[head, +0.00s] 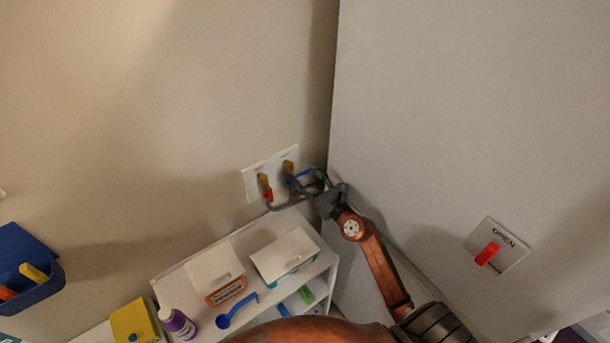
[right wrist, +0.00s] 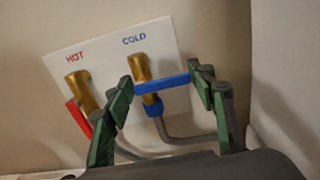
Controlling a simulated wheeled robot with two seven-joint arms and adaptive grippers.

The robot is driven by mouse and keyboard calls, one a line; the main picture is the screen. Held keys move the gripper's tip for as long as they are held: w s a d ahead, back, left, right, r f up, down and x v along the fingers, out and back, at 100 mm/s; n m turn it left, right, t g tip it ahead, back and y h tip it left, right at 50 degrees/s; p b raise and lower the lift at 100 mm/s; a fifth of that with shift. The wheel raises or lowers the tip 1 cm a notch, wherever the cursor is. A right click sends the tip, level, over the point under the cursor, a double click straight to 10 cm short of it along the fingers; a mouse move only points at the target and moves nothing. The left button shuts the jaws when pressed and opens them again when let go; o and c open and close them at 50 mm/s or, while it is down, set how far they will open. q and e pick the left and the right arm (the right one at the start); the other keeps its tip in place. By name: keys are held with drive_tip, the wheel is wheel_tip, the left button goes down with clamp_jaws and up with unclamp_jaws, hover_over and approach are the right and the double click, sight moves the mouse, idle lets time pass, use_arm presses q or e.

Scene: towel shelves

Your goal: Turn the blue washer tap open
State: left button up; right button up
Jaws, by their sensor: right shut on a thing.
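The blue washer tap (right wrist: 172,82) is on the brass COLD valve (right wrist: 142,68) of a white wall plate (right wrist: 110,47). In the right wrist view its blue lever lies crosswise over the brass body. My right gripper (right wrist: 162,82) has its green fingers at either end of this lever and is shut on it. In the head view the right gripper (head: 304,179) is at the right side of the plate, partly covering the blue tap. My left gripper is not in view.
The red HOT tap (right wrist: 79,117) is close on the left, with grey hoses below. A white shelf unit (head: 170,283) with boxes, a purple bottle (head: 177,323) and a blue scoop (head: 237,311) stands below. A tall grey panel (head: 450,120) is close on the right.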

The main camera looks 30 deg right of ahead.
drive_tip(key=c, duration=0.4)
drive_tip(key=shift+c, duration=0.2)
drive_tip(key=shift+m, duration=0.4)
drive_tip(key=m+p, duration=0.2)
drive_tip(key=m, duration=0.1)
drive_tip(key=shift+f+m, duration=0.3)
drive_tip(key=shift+f, duration=0.1)
drive_tip(key=f+m+p, duration=0.1)
drive_tip(key=m, duration=0.3)
drive_tip(key=a+m+p, duration=0.1)
drive_tip(key=m+p, duration=0.1)
drive_tip(key=m, duration=0.3)
drive_tip(key=a+f+m+p, duration=0.1)
drive_tip(key=m+p, duration=0.1)
drive_tip(key=m, duration=0.2)
drive_tip(key=shift+s+f+m, duration=0.1)
drive_tip(key=shift+f+m, duration=0.2)
